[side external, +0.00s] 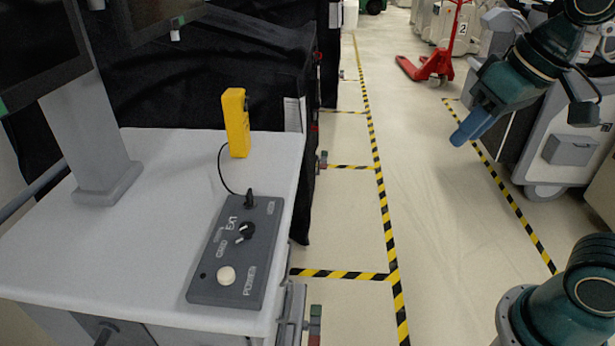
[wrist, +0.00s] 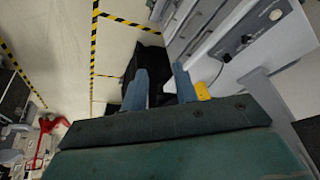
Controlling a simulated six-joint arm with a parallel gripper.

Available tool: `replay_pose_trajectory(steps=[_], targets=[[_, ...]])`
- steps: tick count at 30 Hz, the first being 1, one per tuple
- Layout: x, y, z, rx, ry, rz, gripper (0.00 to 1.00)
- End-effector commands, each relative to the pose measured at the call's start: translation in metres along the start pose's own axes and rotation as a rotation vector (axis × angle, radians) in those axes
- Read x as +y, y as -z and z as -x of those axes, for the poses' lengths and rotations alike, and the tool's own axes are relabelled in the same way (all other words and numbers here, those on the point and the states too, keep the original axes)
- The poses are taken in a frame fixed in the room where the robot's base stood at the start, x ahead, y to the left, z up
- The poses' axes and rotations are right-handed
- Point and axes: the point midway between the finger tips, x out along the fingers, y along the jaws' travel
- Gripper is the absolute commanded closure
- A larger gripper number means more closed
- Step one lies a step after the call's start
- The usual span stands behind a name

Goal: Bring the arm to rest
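My gripper (side external: 472,125) hangs in the air over the floor aisle at the upper right of the side view, well to the right of the cart and touching nothing. In the wrist view its two blue fingers (wrist: 160,88) stand apart with a clear gap between them. The gap holds nothing; the floor and a dark cover show beyond it. The gripper is open and empty.
The white cart top (side external: 150,220) carries a grey control box (side external: 237,250), a yellow handheld unit (side external: 236,122) on a cable, and a monitor stand (side external: 90,130). A red pallet jack (side external: 432,62) stands farther back. The striped-tape floor aisle (side external: 440,220) is clear.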

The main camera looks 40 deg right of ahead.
Motion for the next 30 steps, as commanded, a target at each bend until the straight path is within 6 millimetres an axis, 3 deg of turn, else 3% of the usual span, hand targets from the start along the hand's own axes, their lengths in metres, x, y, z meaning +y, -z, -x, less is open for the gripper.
replay_pose_trajectory(steps=[3, 10, 30], targets=[[0.010, -0.026, -0.004, 0.031, -0.006, 0.045, 0.71], [0.019, -0.056, -0.014, 0.065, -0.016, 0.107, 0.71], [0.021, -0.061, -0.017, 0.071, -0.019, 0.120, 0.71]])
